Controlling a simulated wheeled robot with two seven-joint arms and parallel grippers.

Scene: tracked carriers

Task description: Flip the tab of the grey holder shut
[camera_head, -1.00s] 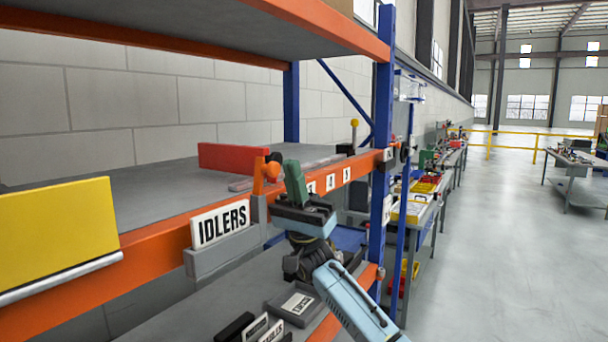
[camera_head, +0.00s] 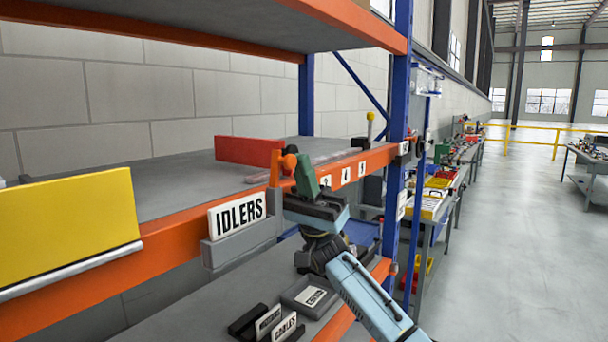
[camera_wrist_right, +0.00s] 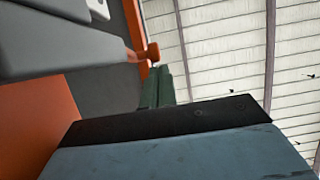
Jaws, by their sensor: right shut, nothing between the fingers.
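The grey holder (camera_head: 232,250) is fixed to the front of the orange shelf beam and holds a white IDLERS card (camera_head: 238,215). Its orange tab (camera_head: 275,172) stands up at the holder's right end, with a rounded orange knob. My right gripper (camera_head: 305,174), with green fingers, is shut and empty just right of the tab. In the wrist view the grey holder (camera_wrist_right: 50,48) is at upper left, and the orange tab (camera_wrist_right: 150,52) shows beside the green fingertips (camera_wrist_right: 158,88). I cannot tell whether they touch. My left gripper is not in view.
A yellow panel (camera_head: 70,225) hangs on the beam at left. A red block (camera_head: 248,151) stands on the shelf behind. A blue rack upright (camera_head: 395,130) is right of my gripper. Card stands (camera_head: 268,325) and a dark grey box (camera_head: 312,296) are on the lower shelf.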

